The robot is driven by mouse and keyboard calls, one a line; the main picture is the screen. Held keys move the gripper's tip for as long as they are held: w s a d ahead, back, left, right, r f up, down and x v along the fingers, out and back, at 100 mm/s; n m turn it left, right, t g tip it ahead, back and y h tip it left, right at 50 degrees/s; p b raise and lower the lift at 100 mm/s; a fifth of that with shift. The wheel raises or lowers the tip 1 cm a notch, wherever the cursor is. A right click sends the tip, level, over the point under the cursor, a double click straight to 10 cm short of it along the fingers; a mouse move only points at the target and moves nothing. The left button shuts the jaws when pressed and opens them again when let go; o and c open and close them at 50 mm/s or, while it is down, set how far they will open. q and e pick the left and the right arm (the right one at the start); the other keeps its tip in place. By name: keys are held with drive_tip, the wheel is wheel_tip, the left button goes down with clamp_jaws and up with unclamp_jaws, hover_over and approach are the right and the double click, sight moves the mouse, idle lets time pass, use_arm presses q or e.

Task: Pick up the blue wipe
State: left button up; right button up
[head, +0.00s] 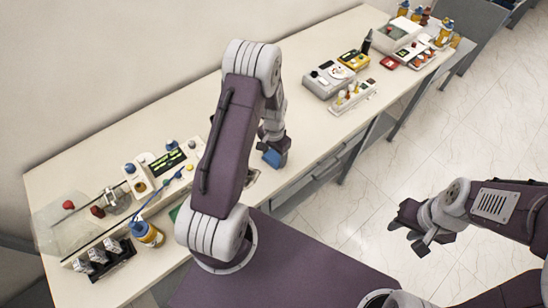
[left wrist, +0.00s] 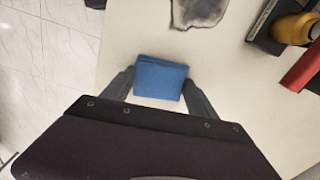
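The blue wipe (head: 273,157) is a small folded cloth near the front edge of the long table, under my left gripper (head: 277,151). In the left wrist view the wipe (left wrist: 160,77) lies between the two fingers of my left gripper (left wrist: 160,84), one finger on each side. The fingers are spread about as wide as the wipe; firm contact is not visible. In the head view my left gripper's fingers are partly hidden by the wrist. My right gripper (head: 408,231) is open and empty over the floor at the right, away from the table.
A grey crumpled cloth (left wrist: 198,10) lies near the wipe. Instruments (head: 160,165) and a yellow bottle (head: 147,234) stand at the table's left end. More devices (head: 328,79) stand on the right. Bare table (head: 310,125) lies right of my left gripper.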

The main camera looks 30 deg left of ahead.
sight(274, 156)
use_arm(q)
drive_tip(key=shift+c, duration=0.6)
drive_tip(key=shift+w+r, duration=0.1)
drive_tip(key=shift+r, duration=0.35)
wheel_tip(274, 156, up, 3)
drive_tip(key=shift+b, duration=0.6)
drive_tip(key=d+r+b, duration=0.1)
drive_tip(key=d+r, duration=0.2)
drive_tip(key=d, duration=0.2)
drive_tip(key=w+d+r, duration=0.1)
drive_tip(key=d+r, duration=0.3)
drive_tip(key=d, duration=0.2)
drive_tip(key=shift+d+b, duration=0.3)
drive_tip(key=shift+b, duration=0.1)
drive_tip(key=shift+w, duration=0.15)
